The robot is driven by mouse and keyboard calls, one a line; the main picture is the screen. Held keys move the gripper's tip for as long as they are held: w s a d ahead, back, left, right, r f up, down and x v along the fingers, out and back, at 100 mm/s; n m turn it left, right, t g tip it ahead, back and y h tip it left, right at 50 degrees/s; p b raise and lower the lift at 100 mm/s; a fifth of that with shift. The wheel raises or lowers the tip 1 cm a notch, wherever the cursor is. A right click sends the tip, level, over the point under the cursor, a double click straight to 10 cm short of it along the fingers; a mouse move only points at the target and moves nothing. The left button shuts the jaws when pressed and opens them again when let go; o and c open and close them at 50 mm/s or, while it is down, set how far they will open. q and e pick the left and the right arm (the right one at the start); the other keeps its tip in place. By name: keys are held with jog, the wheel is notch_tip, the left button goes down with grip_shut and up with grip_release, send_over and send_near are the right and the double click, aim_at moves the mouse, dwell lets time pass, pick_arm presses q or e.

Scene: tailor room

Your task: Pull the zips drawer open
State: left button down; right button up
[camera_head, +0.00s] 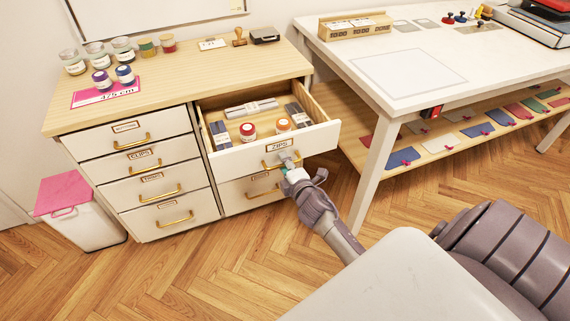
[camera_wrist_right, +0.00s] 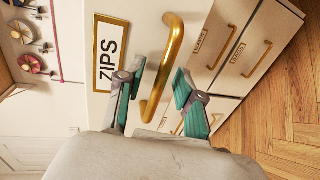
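The zips drawer (camera_head: 325,136) is the top right drawer of the cabinet and stands pulled out well past the other fronts. Its label (camera_wrist_right: 110,55) reads ZIPS. Its brass bar handle (camera_wrist_right: 169,60) crosses the right wrist view. My right gripper (camera_head: 289,163) is at the handle, low on the drawer front. In the right wrist view its two green-padded fingers (camera_wrist_right: 160,82) are apart, one on each side of the bar, with visible gaps. My left gripper is not in view.
A closed drawer (camera_head: 250,190) lies below the zips drawer. Several closed drawers stand to the left, including CLIPS (camera_head: 140,155). A white table (camera_head: 470,75) stands close on the right, its leg (camera_head: 375,165) near my arm. Jars stand on the cabinet top (camera_head: 190,75).

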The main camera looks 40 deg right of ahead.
jog(key=v, duration=1.2)
dwell(0.3)
jog(key=s+a+f+m+g+y, duration=0.15)
jog(key=s+f, duration=0.25)
jog(key=f, duration=0.5)
jog(key=s+a+f+m+g+p, duration=0.1)
jog(key=s+a+f+m+g, duration=0.25)
jog(key=f, duration=0.65)
jog(key=s+a+f+m+g+y, duration=0.1)
jog(key=s+a+f+m+g, duration=0.1)
jog(key=s+f, duration=0.5)
jog(key=s+a+f+m+g, duration=0.1)
jog(key=s+f+m+g, duration=0.2)
jog(key=s+f, duration=0.4)
jog(key=s+a+f+m+g+y+p, duration=0.1)
jog(key=s+f+g, duration=0.3)
jog(key=s+f, duration=0.4)
jog(key=s+a+m, duration=0.1)
jog(key=s, duration=0.6)
jog(key=shift+s+a+f+m, duration=0.2)
jog(key=shift+s+a+m, duration=0.1)
jog(key=shift+m, duration=0.1)
